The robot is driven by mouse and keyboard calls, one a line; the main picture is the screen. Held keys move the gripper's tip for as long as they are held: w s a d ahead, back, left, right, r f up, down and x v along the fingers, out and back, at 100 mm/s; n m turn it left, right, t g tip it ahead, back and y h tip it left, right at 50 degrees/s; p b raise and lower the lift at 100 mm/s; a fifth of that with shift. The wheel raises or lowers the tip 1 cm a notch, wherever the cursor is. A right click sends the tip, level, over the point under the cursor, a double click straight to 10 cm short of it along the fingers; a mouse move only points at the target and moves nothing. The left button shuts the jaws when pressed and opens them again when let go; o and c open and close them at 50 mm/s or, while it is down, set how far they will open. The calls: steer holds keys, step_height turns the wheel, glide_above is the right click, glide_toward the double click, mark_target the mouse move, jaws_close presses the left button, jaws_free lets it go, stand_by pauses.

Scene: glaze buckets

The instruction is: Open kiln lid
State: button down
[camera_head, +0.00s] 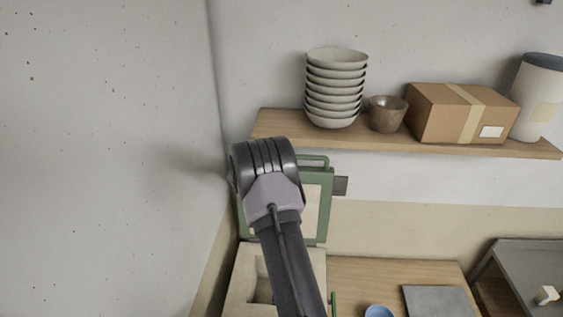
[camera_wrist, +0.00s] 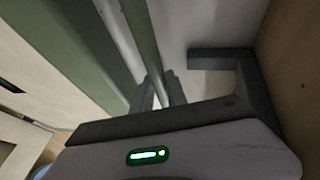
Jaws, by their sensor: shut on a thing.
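The kiln lid (camera_head: 326,208) has a green frame and a pale inner face. It stands raised, nearly upright, at the back of the kiln body (camera_head: 238,283), whose pale top shows a recess. A green handle bar (camera_head: 313,161) runs along the lid's upper edge. My gripper is mostly hidden behind my arm in the head view. In the wrist view, my gripper (camera_wrist: 160,92) has dark fingers shut around the green bar (camera_wrist: 163,62). The green lid frame (camera_wrist: 75,45) fills the left side of that view.
A wooden wall shelf (camera_head: 400,146) above and right holds stacked bowls (camera_head: 335,88), a brown cup (camera_head: 387,114), a cardboard box (camera_head: 455,113) and a white container (camera_head: 538,98). The wall is close on the left. A blue bowl (camera_head: 379,312) and grey slab (camera_head: 437,301) are on the table (camera_head: 365,271).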

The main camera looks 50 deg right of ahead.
steer(key=shift+w+d, duration=0.15)
steer(key=c, duration=1.3)
jaws_free()
steer(key=s+a+b, duration=0.1)
steer(key=a, duration=0.3)
steer(key=s+a+b, duration=0.1)
steer(key=a, duration=0.3)
steer(key=s+a+b, duration=0.1)
steer(key=a+b, duration=0.1)
steer(key=a, duration=0.3)
steer(key=shift+s+r, duration=0.15)
